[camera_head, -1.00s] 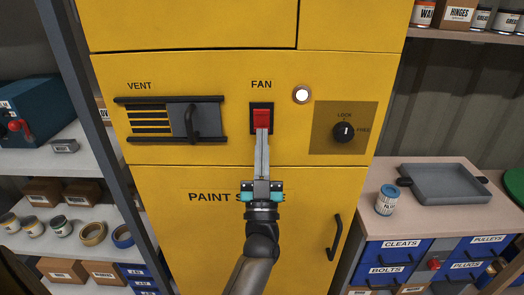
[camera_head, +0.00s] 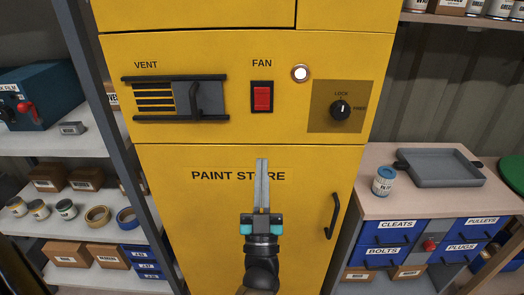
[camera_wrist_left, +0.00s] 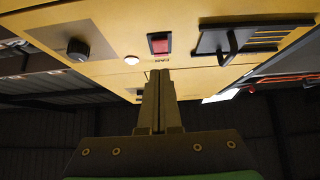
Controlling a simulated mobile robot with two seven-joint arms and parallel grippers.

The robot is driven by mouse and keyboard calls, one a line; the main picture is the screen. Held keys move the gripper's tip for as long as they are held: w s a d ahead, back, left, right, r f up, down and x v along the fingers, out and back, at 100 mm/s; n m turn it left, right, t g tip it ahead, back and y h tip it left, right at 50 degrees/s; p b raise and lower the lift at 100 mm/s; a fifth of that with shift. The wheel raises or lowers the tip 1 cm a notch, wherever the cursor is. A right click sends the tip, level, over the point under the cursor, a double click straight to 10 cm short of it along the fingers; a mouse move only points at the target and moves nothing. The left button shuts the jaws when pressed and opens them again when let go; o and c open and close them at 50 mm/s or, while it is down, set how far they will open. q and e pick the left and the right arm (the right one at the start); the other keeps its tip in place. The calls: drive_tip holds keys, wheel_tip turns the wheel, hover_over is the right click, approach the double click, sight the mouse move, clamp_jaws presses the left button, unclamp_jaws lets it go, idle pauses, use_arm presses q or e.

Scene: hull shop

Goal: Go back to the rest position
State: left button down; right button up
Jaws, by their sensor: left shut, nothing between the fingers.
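My left gripper (camera_head: 262,162) is in front of the yellow paint store cabinet (camera_head: 220,225), below the fan switch. Its fingers are shut together with nothing between them and point up. The red fan switch (camera_head: 262,97) sits in a black frame, clear of the fingertips. A round white lamp (camera_head: 300,73) is lit to its right. The left wrist view also shows the fingers (camera_wrist_left: 157,85) shut, apart from the red switch (camera_wrist_left: 160,45). My right gripper is in neither view.
The vent slider (camera_head: 197,102), the lock knob (camera_head: 340,110) and the door handle (camera_head: 332,216) stick out from the cabinet. Shelves with boxes and tape rolls (camera_head: 97,215) stand at the left. At the right, a bench (camera_head: 395,205) holds a paint can (camera_head: 384,181) and a grey tray (camera_head: 440,167).

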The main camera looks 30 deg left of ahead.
use_arm(q)
drive_tip(key=shift+v, duration=0.8)
drive_tip(key=shift+w+f, duration=0.1)
drive_tip(key=s+d+f+m+g+h, duration=0.1)
drive_tip(key=d+f+m+g+h, duration=0.2)
drive_tip(key=f, duration=0.8)
drive_tip(key=s+d+f+m+g+h, duration=0.1)
drive_tip(key=d+f+m+g+h, duration=0.15)
drive_tip(key=f+h, duration=0.55)
drive_tip(key=d+f+m+g+h, duration=0.2)
drive_tip(key=d+f, duration=0.1)
drive_tip(key=f, duration=1)
drive_tip(key=s+d+f+g+h, duration=0.1)
drive_tip(key=s+f+g+h, duration=0.1)
drive_tip(key=s+f+g, duration=0.55)
drive_tip(key=s+a+f+g, duration=0.1)
drive_tip(key=s+f+g, duration=0.1)
drive_tip(key=s+f, duration=0.3)
drive_tip(key=s+a+f+g+y, duration=0.1)
drive_tip(key=s+f, duration=0.4)
drive_tip(key=s, duration=0.8)
drive_tip(key=s+a+f+m+g, duration=0.1)
drive_tip(key=s+a+f+g, duration=0.1)
drive_tip(key=s+f, duration=0.3)
drive_tip(key=s+g, duration=0.1)
drive_tip(key=s, duration=0.3)
drive_tip(key=shift+s+g, duration=0.25)
drive_tip(key=shift+g, duration=0.05)
